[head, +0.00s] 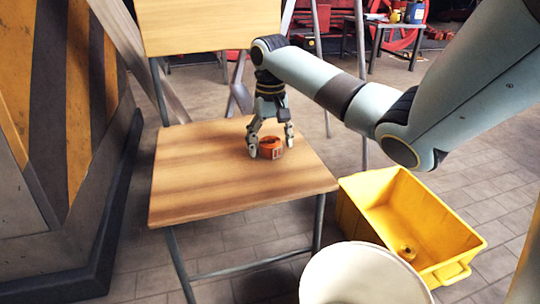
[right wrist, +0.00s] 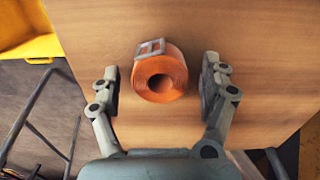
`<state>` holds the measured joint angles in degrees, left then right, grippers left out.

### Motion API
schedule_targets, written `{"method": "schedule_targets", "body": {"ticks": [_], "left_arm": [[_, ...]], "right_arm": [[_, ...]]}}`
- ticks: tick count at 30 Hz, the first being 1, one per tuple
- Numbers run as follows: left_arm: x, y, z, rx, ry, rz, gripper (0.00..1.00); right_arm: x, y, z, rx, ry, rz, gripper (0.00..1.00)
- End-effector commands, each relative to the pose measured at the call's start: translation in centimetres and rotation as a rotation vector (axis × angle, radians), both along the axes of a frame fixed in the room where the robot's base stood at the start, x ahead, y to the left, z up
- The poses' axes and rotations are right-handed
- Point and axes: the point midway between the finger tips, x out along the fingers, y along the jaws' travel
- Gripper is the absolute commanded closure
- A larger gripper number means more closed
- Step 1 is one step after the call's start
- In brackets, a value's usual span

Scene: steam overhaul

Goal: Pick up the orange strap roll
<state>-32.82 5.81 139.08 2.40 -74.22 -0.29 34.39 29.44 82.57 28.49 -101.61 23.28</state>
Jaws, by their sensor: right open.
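The orange strap roll (head: 271,148) lies on the wooden seat of a folding chair (head: 200,190), near the seat's right side. In the right wrist view the roll (right wrist: 160,74) shows its round hole and a grey metal buckle at its upper left. My right gripper (head: 271,145) reaches down over the seat with its fingers around the roll. In the right wrist view the open fingers (right wrist: 160,85) stand on either side of the roll, with a gap on each side. My left gripper is not in view.
A yellow crate (head: 455,225) with a small yellow-orange item inside stands on the floor right of the chair. A pale round object (head: 362,275) is at the bottom front. The chair's backrest (head: 200,25) rises behind the seat. A striped block (head: 60,120) stands at left.

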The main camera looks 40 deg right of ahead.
Motion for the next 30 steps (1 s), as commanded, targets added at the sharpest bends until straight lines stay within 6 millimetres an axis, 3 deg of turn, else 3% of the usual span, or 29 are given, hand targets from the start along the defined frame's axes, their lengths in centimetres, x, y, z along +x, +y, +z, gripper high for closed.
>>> {"method": "schedule_targets", "body": {"ticks": [9,23,30], "left_arm": [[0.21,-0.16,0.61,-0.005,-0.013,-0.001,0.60],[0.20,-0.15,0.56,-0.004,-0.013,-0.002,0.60],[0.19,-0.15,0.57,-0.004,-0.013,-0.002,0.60]], "right_arm": [[0.03,-0.02,-0.33,0.000,-0.002,0.000,0.22],[0.02,-0.01,-0.37,0.000,-0.001,0.001,0.83],[0.02,-0.01,-0.33,-0.001,-0.002,0.001,0.85]]}}
